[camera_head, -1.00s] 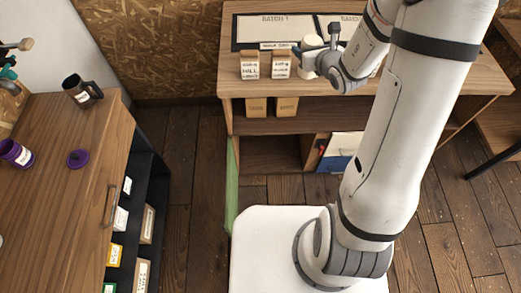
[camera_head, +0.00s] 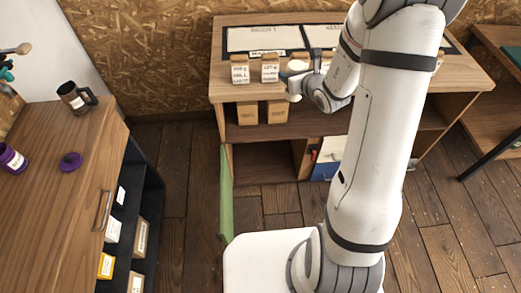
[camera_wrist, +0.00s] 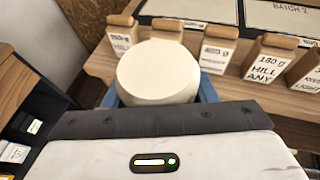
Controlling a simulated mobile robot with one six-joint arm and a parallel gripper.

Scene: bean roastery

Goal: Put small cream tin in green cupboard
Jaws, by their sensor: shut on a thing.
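The small cream tin (camera_wrist: 158,72) is a pale round tin, seen from above in the wrist view. My gripper (camera_wrist: 160,98) is shut on it, with blue fingers at both sides. In the head view the gripper (camera_head: 294,82) holds the tin (camera_head: 298,65) near the front edge of the bench; the arm partly hides this area. The green cupboard's door (camera_head: 226,190) stands open, seen nearly edge-on, at the lower left of the bench. The compartment (camera_head: 262,163) beside it is open at the front and looks empty where visible.
Paper bags (camera_head: 240,70) with labels stand on the bench top (camera_head: 222,90), with more bags (camera_head: 247,113) on the shelf below. A blue and white item (camera_head: 326,160) sits right of the compartment. A wooden counter (camera_head: 60,190) with a mug (camera_head: 76,97) is at left.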

